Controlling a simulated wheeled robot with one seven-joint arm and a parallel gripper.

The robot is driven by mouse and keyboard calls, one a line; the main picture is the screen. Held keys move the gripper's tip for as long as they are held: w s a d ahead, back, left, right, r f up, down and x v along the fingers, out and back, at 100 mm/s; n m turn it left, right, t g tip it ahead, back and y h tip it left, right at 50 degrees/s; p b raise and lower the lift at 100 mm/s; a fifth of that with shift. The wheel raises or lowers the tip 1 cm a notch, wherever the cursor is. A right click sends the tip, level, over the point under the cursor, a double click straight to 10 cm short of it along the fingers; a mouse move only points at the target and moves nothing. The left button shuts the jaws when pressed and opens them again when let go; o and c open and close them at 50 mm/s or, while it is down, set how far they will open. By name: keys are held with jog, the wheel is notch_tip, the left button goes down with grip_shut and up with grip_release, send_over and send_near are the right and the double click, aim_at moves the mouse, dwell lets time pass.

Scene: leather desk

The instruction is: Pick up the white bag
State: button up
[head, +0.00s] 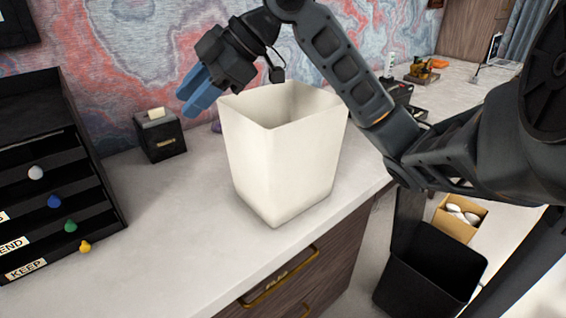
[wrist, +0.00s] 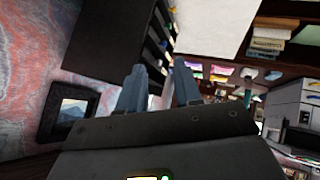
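The white bag (head: 285,150) stands upright on the desk in the middle of the head view, open at the top and shaped like a tapered bin. I see nothing sticking out of it. My gripper (head: 197,92) is above and to the left of the bag's rim in the head view, apart from it, with blue fingers pointing down and left. In the wrist view the fingers of my gripper (wrist: 158,85) stand apart with nothing between them, so it is open and empty. I cannot make out the bag for certain in the wrist view.
A black sorter (head: 55,170) with coloured knobs stands at the left. A small black box (head: 160,135) is near the wall. The pale desktop (head: 170,235) is clear in front. A black bin (head: 430,268) and a cardboard box (head: 460,217) are below at the right.

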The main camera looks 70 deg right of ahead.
jog(key=s+d+g+h, duration=0.1)
jog(key=s+d+g, duration=0.1)
jog(key=s+d, duration=0.2)
jog(key=s+d+g+h, duration=0.1)
jog(key=s+d+g, duration=0.2)
jog(key=s, duration=0.5)
jog(key=s+d+g+h, duration=0.2)
jog(key=s+d+g, duration=0.1)
jog(key=s+d, duration=0.2)
jog(key=shift+s, duration=0.5)
jog(key=shift+s+d+f, duration=0.1)
jog(key=shift+s+f, duration=0.05)
jog(key=shift+s, duration=0.05)
jog(key=shift+w+f, duration=0.15)
jog(key=shift+f, duration=3.45)
jog(key=shift+c, duration=0.3)
grip_shut()
